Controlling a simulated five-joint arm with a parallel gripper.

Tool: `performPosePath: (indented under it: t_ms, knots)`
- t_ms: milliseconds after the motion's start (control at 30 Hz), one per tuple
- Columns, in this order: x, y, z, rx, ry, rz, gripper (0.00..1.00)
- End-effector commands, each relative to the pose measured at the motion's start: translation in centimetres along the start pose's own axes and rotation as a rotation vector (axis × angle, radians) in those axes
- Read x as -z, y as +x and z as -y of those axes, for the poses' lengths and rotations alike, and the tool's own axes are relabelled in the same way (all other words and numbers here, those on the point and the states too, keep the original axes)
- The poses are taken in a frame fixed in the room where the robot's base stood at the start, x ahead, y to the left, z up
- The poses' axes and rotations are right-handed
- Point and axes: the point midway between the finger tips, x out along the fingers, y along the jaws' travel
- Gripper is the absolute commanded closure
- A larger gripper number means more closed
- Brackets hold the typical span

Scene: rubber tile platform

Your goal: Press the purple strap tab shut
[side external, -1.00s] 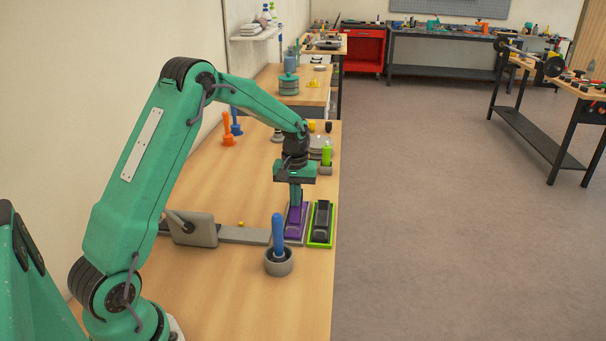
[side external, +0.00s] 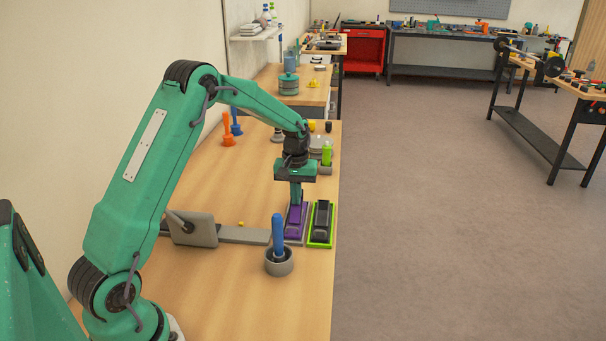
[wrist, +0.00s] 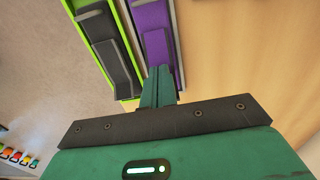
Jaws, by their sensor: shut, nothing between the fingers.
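The purple strap (side external: 294,222) lies in a grey-edged holder on the wooden bench, just left of a black strap in a bright green frame. It also shows at the top of the wrist view (wrist: 151,18), right of the green-framed one. My gripper (side external: 296,202) points straight down over the far part of the purple strap, with its fingers together and nothing between them. In the wrist view the closed fingertips (wrist: 160,72) overlap the near end of the purple piece. They hide part of the tab, and I cannot tell whether it is fully down.
The green-framed black strap (side external: 320,224) sits close on the right, near the bench edge. A grey cup with a blue handle (side external: 279,262) stands in front. A grey block (side external: 195,229) stands to the left. Orange and blue tools (side external: 228,130) stand behind.

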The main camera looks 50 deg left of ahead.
Motion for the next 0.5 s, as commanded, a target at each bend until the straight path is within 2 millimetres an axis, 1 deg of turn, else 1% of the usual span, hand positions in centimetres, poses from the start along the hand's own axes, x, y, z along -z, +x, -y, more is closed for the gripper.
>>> performPosePath:
  t_ms: [500]
  knots:
    - [-0.04,0.97,0.01,0.001,0.000,0.002,1.00]
